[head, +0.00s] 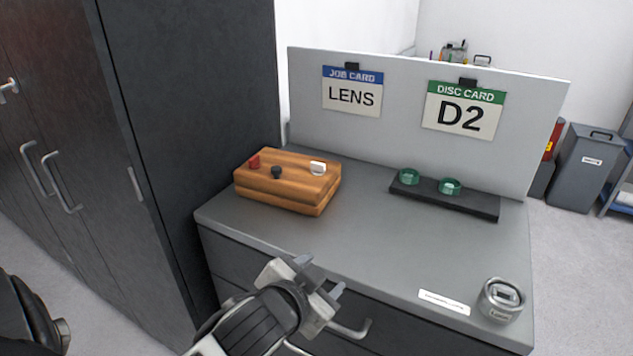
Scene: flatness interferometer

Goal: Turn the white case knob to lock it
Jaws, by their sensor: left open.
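A wooden case (285,183) sits at the back left of the grey cabinet top. On its top are a red knob (254,162), a black knob (276,172) and a white knob (318,168). The white knob is at the right end of the case. My left gripper (320,277) is open and empty, over the front edge of the cabinet top, in front of the case and apart from it. My right gripper is not in view.
A dark tray (472,207) holds two green rings. A round metal device (502,300) and a white label strip (444,303) are at the front right. An upright panel (400,135) with two cards stands behind. A tall dark cabinet (190,100) rises at left. The middle top is clear.

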